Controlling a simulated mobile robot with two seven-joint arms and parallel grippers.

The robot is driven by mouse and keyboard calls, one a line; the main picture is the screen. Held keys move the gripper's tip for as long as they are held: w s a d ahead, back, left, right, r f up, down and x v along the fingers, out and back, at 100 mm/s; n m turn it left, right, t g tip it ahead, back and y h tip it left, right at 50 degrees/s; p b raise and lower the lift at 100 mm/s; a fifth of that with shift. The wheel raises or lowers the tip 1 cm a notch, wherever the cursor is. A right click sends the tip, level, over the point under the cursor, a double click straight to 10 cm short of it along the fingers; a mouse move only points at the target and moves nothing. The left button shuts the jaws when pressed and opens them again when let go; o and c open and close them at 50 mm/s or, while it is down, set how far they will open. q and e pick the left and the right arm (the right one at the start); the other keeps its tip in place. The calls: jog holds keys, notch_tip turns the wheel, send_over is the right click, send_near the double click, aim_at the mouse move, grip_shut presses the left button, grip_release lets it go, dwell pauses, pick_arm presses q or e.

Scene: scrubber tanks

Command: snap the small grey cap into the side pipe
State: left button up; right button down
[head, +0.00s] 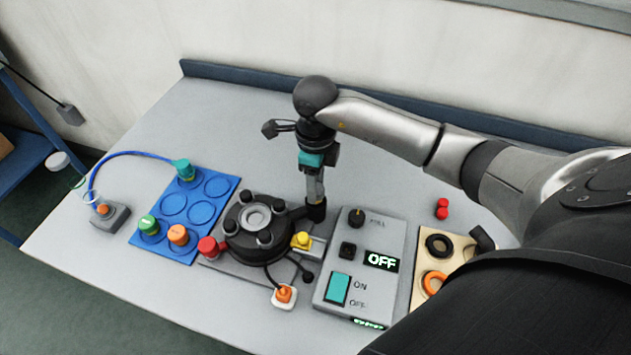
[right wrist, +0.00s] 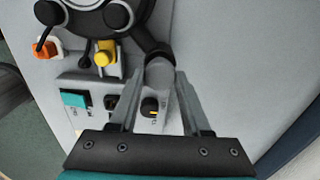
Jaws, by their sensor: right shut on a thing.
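The dark round tank unit (head: 232,222) stands on a grey plate at the table's middle, with its side pipe (head: 316,211) sticking out to the right. My right gripper (head: 316,198) points down at the pipe's outer end. In the right wrist view its fingers (right wrist: 159,78) are shut around a small grey round piece, which looks like the grey cap (right wrist: 159,70), at the end of the dark side pipe (right wrist: 152,48). I cannot tell how deep the cap sits in the pipe. In the head view the fingers hide the cap. My left gripper is not in view.
A control box (head: 385,238) with an OFF display stands close right of the pipe. A yellow knob (head: 302,240) is just in front. A blue tray (head: 205,209) with coloured caps lies left, and a wooden board (head: 421,275) with rings lies right. The table behind the tank is clear.

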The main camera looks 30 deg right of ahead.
jog(key=shift+f+b, duration=0.9)
jog(key=shift+f, duration=0.2)
dwell(1.4)
jog(key=shift+s+f, duration=0.1)
dwell(0.6)
grip_release()
dwell(0.4)
dwell(0.4)
jog(key=shift+r+p, duration=2.6)
jog(key=shift+r, duration=1)
jog(key=shift+a+f, duration=0.1)
